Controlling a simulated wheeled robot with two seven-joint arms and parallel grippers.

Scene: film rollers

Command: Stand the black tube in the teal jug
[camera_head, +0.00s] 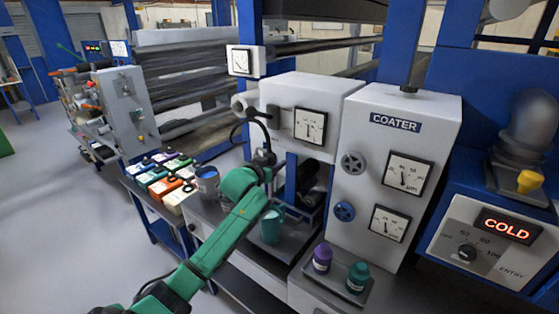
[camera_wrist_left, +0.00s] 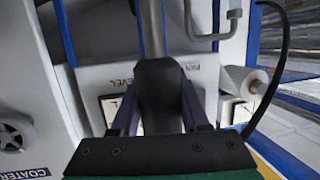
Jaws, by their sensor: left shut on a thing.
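The teal jug (camera_head: 271,228) stands upright on the bench in front of the coater, just below my left forearm in the head view. My left gripper (camera_head: 264,158) is above and behind the jug, close to the machine front. In the left wrist view my left gripper (camera_wrist_left: 160,112) is shut on a black piece (camera_wrist_left: 160,82) between its dark fingers, which looks like the black tube. My right gripper is not in view.
A blue cup (camera_head: 207,183) stands left of the jug, beside several coloured boxes (camera_head: 165,184). A purple bottle (camera_head: 322,258) and a teal bottle (camera_head: 357,277) stand to the right. The coater (camera_head: 385,165) closes off the back. A dark roller (camera_head: 308,174) sits in its recess.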

